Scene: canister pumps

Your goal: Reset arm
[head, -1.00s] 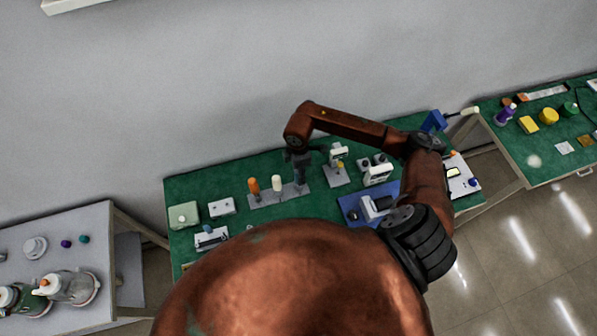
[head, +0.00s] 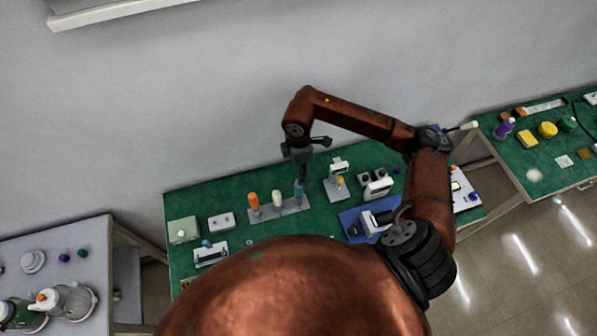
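My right arm reaches over the green bench (head: 345,160) from the right, bent at the elbow. My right gripper (head: 302,172) points down above the grey holder plate (head: 265,213). Its tips are close to or in front of a blue-grey upright piece (head: 299,193) at the plate's right end; I cannot tell whether they touch. The fingers are too small and dark to show whether they are open or shut. An orange-topped piece (head: 253,200) and a cream-topped piece (head: 277,198) stand upright on the same plate. My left gripper is not in view.
Small devices stand right of the plate, including a white one (head: 378,188) and a blue-based one (head: 368,224). A pale green box (head: 183,230) is at the left. A side table (head: 75,250) holds flasks. Another green table (head: 545,170) is at right.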

